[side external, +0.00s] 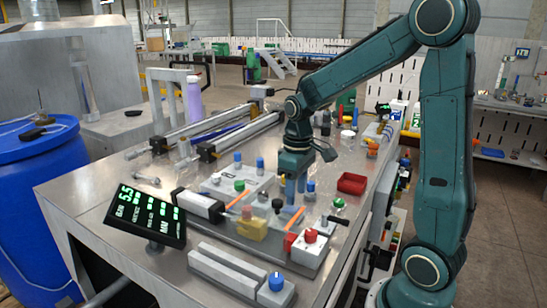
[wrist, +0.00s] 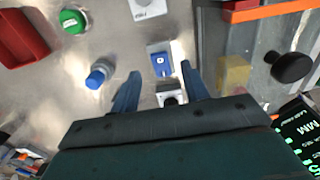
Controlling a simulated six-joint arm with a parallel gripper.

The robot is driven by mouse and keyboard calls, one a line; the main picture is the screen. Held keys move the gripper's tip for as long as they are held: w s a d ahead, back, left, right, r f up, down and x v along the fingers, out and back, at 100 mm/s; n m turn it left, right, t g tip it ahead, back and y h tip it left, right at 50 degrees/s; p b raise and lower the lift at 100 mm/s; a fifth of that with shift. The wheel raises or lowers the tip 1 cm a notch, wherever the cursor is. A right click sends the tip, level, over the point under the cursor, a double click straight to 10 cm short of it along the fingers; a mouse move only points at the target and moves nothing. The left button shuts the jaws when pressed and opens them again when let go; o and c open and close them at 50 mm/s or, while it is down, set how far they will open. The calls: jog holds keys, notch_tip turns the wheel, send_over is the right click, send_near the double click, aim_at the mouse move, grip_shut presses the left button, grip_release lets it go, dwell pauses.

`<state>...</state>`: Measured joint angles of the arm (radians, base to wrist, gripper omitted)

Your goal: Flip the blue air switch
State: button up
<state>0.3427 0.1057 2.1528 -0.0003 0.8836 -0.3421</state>
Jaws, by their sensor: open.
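In the wrist view a small blue switch block (wrist: 160,63) with a light mark on its face sits on the metal table, just beyond and between my fingertips. It looks like the blue air switch; which way it is set is too small to tell. I cannot make it out in the side view, where my gripper covers that spot. My gripper (wrist: 158,82) is open, with its two blue fingers apart and nothing between them. In the side view my gripper (side external: 294,188) points down over the middle of the table. I cannot tell whether it touches the block.
A blue knob (wrist: 97,76) stands left of my fingers in the wrist view, near a green button (wrist: 72,19) and a red tray (wrist: 20,38). A yellow block (wrist: 235,73) and a black knob (wrist: 291,66) are to the right. A display (side external: 148,215) stands at the table's front.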

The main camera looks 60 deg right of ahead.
jog(key=shift+f, duration=2.25)
